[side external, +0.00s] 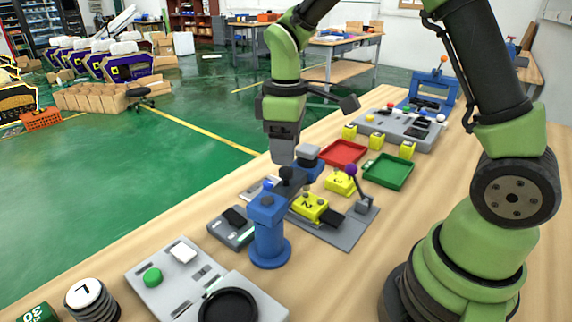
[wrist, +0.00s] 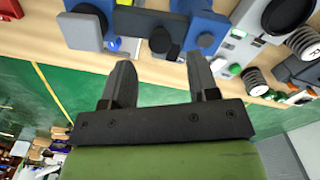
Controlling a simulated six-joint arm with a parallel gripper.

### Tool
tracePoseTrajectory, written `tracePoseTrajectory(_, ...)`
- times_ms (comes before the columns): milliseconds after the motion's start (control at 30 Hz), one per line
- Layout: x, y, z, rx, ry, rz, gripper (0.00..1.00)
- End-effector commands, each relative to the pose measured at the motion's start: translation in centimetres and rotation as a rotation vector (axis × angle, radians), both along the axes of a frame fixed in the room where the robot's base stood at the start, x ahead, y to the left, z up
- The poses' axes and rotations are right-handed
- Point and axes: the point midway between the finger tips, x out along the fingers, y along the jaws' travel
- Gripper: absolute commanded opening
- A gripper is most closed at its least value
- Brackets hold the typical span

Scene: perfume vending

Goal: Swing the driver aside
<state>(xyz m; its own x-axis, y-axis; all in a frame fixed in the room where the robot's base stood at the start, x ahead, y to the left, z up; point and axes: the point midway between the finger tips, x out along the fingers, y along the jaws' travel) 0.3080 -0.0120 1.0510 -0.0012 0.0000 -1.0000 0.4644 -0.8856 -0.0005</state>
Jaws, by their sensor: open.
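A blue post (side external: 268,232) with a round foot stands near the front middle of the bench in the side view. Blue parts (wrist: 205,30) and a dark knob (wrist: 160,41) lie beyond the fingertips; the fingers hide some of the bench.
A grey plate holds yellow blocks (side external: 309,206) and a purple-knobbed lever (side external: 352,170) close to the right. A red tray (side external: 343,153) and a green tray (side external: 388,171) lie behind. A grey button panel (side external: 180,277) is in front. The bench's right side is fairly bare.

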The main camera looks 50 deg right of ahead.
Motion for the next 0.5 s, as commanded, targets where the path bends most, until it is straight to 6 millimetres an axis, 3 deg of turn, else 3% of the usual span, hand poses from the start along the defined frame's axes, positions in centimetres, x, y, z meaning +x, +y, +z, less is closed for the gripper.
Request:
tracePoseTrajectory(200,0.0,0.0,-3.4,-0.001,0.003,0.000,0.54)
tracePoseTrajectory(500,0.0,0.0,-4.5,0.000,-0.001,-0.002,0.54)
